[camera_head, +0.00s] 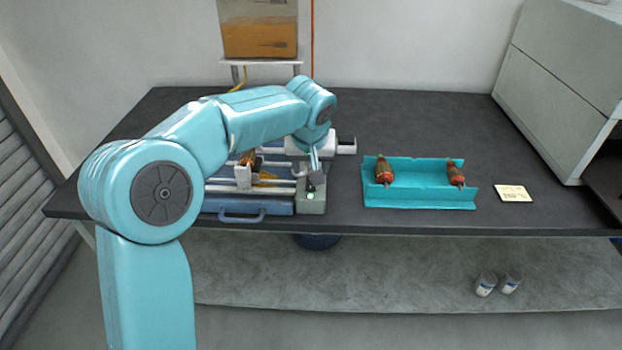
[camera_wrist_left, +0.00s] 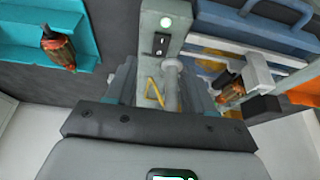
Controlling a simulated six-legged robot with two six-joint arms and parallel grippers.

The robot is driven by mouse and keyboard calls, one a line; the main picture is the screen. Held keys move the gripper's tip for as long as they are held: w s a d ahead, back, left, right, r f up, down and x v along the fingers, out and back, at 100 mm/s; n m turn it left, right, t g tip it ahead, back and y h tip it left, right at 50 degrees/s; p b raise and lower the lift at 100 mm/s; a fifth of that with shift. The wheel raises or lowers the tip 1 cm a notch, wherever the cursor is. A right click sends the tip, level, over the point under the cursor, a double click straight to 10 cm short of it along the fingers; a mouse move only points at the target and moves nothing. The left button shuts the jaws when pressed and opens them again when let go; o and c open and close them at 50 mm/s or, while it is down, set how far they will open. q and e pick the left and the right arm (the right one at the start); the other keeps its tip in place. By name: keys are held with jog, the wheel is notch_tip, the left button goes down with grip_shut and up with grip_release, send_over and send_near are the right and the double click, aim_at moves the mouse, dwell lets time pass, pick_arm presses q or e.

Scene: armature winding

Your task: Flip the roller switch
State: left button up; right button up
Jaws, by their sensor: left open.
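In the head view the grey switch box (camera_head: 311,205) is at the machine's right front. My left gripper (camera_head: 314,166) hangs over this box, tips pointing down. In the left wrist view my left gripper (camera_wrist_left: 162,80) is open, its fingers on either side of the box, apart from the switch; contact cannot be told. The blue winding machine (camera_head: 225,207) holds a copper armature (camera_head: 247,158). My right gripper is out of view.
A teal tray (camera_head: 420,200) with two red-brown armatures stands right of the machine. A cream card (camera_head: 513,194) lies farther right, near a large grey cabinet (camera_head: 560,80). The dark tabletop (camera_head: 420,115) behind the tray is clear.

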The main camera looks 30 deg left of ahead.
aim_at(311, 187)
pick_arm(q)
jog(key=x, duration=0.7)
jog(key=shift+a+f, duration=0.1)
jog(key=shift+s, duration=0.1)
jog(key=shift+c, duration=0.3)
